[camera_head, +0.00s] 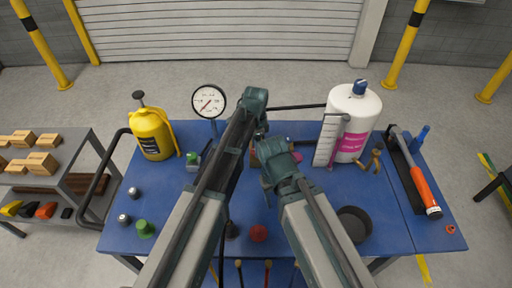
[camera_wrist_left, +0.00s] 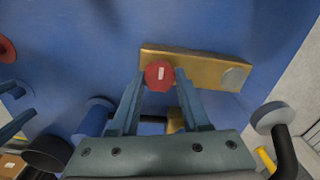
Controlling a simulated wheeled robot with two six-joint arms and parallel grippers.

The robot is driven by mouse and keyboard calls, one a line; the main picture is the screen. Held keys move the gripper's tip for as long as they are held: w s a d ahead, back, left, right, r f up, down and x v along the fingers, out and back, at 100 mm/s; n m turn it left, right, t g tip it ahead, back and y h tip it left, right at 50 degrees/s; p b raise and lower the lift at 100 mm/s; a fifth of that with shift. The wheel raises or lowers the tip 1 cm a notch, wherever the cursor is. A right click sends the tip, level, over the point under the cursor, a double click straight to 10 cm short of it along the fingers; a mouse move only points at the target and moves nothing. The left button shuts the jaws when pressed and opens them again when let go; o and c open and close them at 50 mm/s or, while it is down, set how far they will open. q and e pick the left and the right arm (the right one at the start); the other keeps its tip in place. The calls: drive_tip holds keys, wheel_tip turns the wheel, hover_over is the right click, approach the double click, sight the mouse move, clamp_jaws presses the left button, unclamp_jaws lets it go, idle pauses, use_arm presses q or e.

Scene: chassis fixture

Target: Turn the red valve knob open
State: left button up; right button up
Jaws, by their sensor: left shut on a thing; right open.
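The red valve knob (camera_wrist_left: 158,75) shows in the left wrist view at the left end of a brass block (camera_wrist_left: 204,68), which has a round grey disc at its other end. My left gripper (camera_wrist_left: 160,77) is shut on the knob, one finger on each side. In the head view my arms hide the knob, and my left gripper (camera_head: 258,136) is mostly hidden too. My right gripper (camera_head: 268,188) is open, lower in the head view, over the middle of the blue table (camera_head: 185,205). Its fingertips are hard to make out.
A yellow sprayer (camera_head: 152,135) and a dial gauge (camera_head: 208,101) stand at left. A white canister (camera_head: 355,118), a grey bowl (camera_head: 354,224) and an orange-handled tool (camera_head: 424,188) are at right. A red round piece (camera_head: 259,233) sits near the front edge.

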use_arm(q)
drive_tip(key=shift+n, duration=0.4)
clamp_jaws()
drive_tip(key=n, duration=0.8)
drive_tip(key=shift+n, duration=0.3)
drive_tip(key=n, duration=0.4)
drive_tip(key=shift+n, duration=2.4)
drive_tip(key=o, duration=1.2)
unclamp_jaws()
